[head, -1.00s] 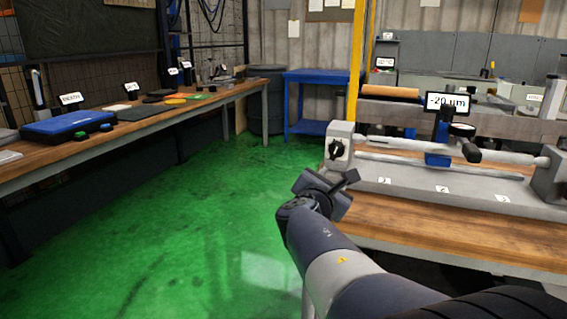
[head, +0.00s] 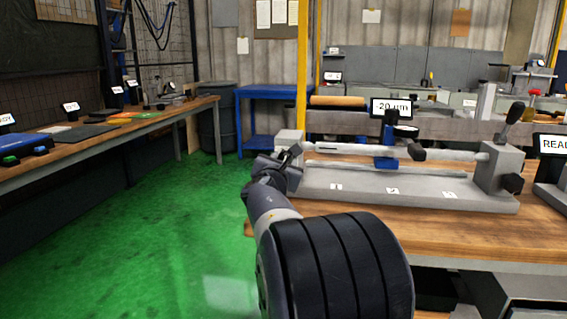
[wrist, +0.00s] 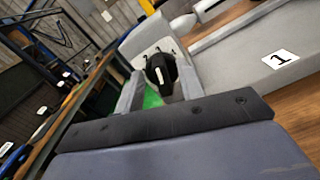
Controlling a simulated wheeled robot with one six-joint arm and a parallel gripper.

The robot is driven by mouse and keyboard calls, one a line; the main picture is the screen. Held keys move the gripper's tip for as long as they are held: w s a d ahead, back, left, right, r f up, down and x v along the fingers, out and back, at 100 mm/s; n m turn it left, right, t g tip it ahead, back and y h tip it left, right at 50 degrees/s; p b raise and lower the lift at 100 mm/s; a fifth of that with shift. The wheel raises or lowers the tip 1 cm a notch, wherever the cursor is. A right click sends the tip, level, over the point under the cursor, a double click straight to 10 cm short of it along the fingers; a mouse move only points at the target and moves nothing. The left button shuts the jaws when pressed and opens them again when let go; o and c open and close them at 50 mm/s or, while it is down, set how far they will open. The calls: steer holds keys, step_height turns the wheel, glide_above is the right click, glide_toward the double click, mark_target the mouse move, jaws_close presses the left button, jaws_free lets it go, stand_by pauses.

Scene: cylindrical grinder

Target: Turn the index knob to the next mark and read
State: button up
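The index knob (wrist: 160,74) is black with a white pointer line. It sits on a light grey headstock plate with small dark marks around it, in the wrist view. My gripper (wrist: 158,84) is open, with one grey finger to each side of the knob in that view; contact cannot be told. In the head view my gripper (head: 287,163) is at the left headstock (head: 291,145) and hides the knob. The readout (head: 391,107) above the fixture shows -20 µm. A dial gauge (head: 405,131) stands below it.
The grey fixture bed (head: 400,193) bears labels 1, 2 and 3 and lies on a wooden bench (head: 370,222). A tailstock (head: 498,167) and a sign starting READ (head: 552,144) stand right. Green floor (head: 160,230) is clear at left.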

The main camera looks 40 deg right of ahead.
steer(key=shift+w+d, duration=0.15)
steer(key=shift+d, duration=0.05)
jaws_close()
stand_by(0.3)
steer(key=shift+f+b, duration=0.15)
steer(key=shift+b, duration=0.3)
steer(key=shift+m, duration=0.5)
